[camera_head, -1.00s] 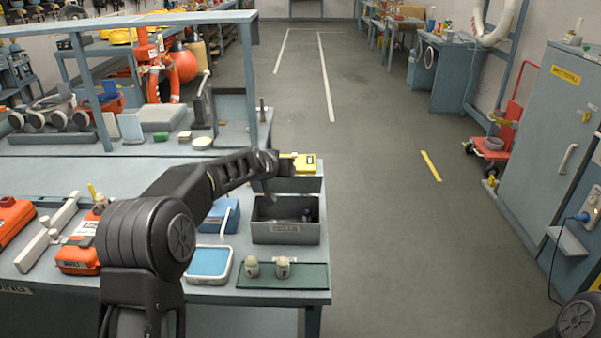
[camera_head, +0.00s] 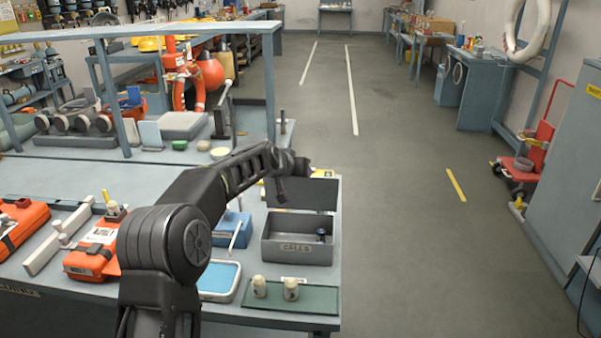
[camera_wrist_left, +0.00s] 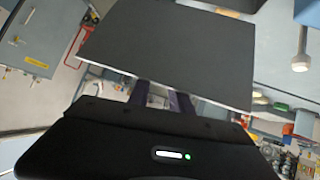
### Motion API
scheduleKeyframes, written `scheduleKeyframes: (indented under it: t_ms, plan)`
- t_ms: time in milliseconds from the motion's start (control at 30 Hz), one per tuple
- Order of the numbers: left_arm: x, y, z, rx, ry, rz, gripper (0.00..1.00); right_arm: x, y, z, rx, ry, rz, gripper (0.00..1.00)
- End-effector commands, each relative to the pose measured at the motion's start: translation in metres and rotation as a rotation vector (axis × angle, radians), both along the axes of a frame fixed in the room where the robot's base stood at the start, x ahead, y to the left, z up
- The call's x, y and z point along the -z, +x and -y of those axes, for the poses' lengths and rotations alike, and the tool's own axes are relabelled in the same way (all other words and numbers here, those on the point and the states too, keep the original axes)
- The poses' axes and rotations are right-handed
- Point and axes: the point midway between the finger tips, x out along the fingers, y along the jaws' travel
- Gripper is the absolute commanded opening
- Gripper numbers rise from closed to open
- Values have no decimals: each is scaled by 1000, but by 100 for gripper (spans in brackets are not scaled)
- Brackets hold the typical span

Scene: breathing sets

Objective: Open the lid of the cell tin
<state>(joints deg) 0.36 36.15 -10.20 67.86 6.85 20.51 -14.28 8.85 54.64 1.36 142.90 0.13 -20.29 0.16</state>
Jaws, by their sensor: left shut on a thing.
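The cell tin (camera_head: 297,252) is an open grey box marked CELLS near the right end of the bench. Its dark lid (camera_head: 314,196) stands raised along the tin's back edge, and a small dark cell shows inside the tin. My left gripper (camera_head: 298,168) is at the lid's top edge; its fingertips are hard to make out in the head view. In the left wrist view, the lid (camera_wrist_left: 170,48) is a flat dark panel across the fingers (camera_wrist_left: 158,96), which are shut on its edge. My right gripper is in neither view.
A green mat (camera_head: 320,300) with two pale cells lies in front of the tin. A blue-topped tray (camera_head: 220,281) and a blue box (camera_head: 229,232) are to its left. Orange cases (camera_head: 92,258) lie further left.

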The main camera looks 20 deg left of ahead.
Motion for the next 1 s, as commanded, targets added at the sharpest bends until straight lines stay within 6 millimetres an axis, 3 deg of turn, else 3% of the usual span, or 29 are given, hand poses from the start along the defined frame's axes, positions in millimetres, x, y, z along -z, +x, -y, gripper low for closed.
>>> scheduleKeyframes:
  t_ms: [100,133,367,733,1000]
  plan:
    - [5,-1,-1,-1,2,-6,0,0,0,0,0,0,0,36]
    - [5,-1,-1,-1,2,-6,27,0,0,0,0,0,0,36]
    - [4,-1,-1,-1,0,-6,46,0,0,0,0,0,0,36]
    - [0,-4,0,-1,0,-3,46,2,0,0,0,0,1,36]
    - [-20,-33,-2,-1,1,0,46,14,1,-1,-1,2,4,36]
